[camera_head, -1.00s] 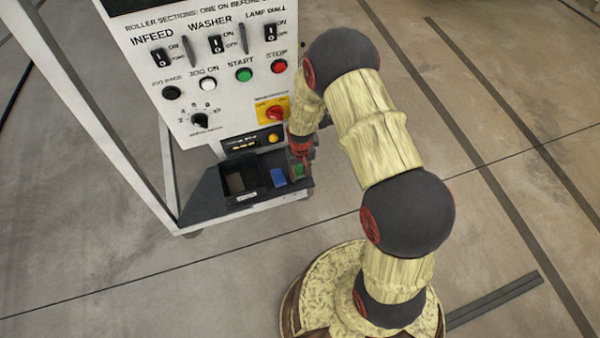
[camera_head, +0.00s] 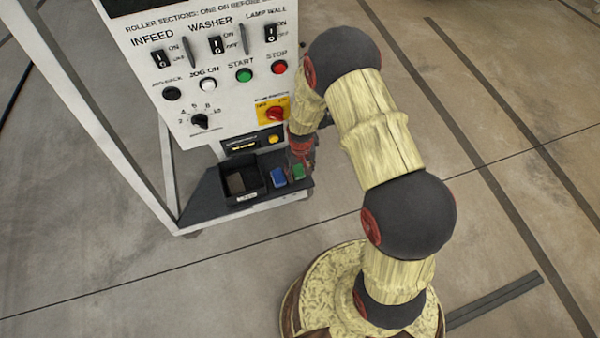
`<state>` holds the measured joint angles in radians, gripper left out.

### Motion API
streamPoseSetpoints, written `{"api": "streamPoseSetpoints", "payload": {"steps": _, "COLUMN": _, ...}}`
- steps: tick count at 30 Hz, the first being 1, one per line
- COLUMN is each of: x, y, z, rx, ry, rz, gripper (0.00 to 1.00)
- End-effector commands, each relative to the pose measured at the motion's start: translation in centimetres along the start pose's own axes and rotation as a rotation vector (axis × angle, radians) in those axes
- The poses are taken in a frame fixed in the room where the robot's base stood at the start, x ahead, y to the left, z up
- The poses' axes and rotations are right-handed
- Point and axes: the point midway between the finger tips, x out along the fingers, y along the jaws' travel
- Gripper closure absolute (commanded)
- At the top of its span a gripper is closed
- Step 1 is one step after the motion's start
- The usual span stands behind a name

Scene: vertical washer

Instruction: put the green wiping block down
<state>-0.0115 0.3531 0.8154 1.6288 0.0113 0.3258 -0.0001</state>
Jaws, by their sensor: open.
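The green wiping block (camera_head: 299,172) sits at the right end of the dark shelf (camera_head: 215,206) under the washer's control panel, just right of a blue block (camera_head: 278,178). My gripper (camera_head: 302,160) is small in this view, just behind and above the green block. It is open, and the green block shows clear in front of it. Whether a finger still touches the block is too small to tell. My wrist hides part of the shelf's back right.
A black open bin (camera_head: 243,184) with a brown thing in it stands on the shelf, left of the blue block. The white control panel (camera_head: 180,70), with switches, buttons and a dial (camera_head: 199,121), rises behind. Open floor lies right and in front.

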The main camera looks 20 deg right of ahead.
Motion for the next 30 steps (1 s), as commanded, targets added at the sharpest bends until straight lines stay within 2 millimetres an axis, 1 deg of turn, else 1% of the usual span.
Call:
{"api": "streamPoseSetpoints", "payload": {"steps": 1, "x": -1.0, "y": 0.0, "z": -0.2, "rx": 0.000, "ry": 0.004, "rz": 0.000, "gripper": 0.49}}
{"api": "streamPoseSetpoints", "payload": {"steps": 6, "x": -4.5, "y": 0.0, "z": -0.2, "rx": 0.000, "ry": 0.007, "rz": 0.000, "gripper": 0.49}}
{"api": "streamPoseSetpoints", "payload": {"steps": 12, "x": -8.4, "y": 0.0, "z": -0.2, "rx": 0.000, "ry": 0.006, "rz": 0.000, "gripper": 0.49}}
{"api": "streamPoseSetpoints", "payload": {"steps": 15, "x": -9.8, "y": 0.0, "z": -0.1, "rx": 0.000, "ry": 0.003, "rz": 0.000, "gripper": 0.49}}
{"api": "streamPoseSetpoints", "payload": {"steps": 20, "x": -11.2, "y": 0.0, "z": -0.1, "rx": 0.000, "ry": 0.003, "rz": 0.000, "gripper": 0.49}}
{"api": "streamPoseSetpoints", "payload": {"steps": 23, "x": -12.4, "y": 0.0, "z": -0.2, "rx": 0.000, "ry": 0.012, "rz": 0.000, "gripper": 0.49}}
{"api": "streamPoseSetpoints", "payload": {"steps": 26, "x": -15.1, "y": 0.0, "z": -0.5, "rx": 0.000, "ry": 0.036, "rz": 0.000, "gripper": 0.49}}
{"api": "streamPoseSetpoints", "payload": {"steps": 29, "x": -19.4, "y": 0.1, "z": -0.5, "rx": 0.000, "ry": 0.075, "rz": 0.000, "gripper": 0.49}}
{"api": "streamPoseSetpoints", "payload": {"steps": 30, "x": -21.6, "y": 0.1, "z": -0.2, "rx": 0.000, "ry": 0.092, "rz": 0.000, "gripper": 0.49}}
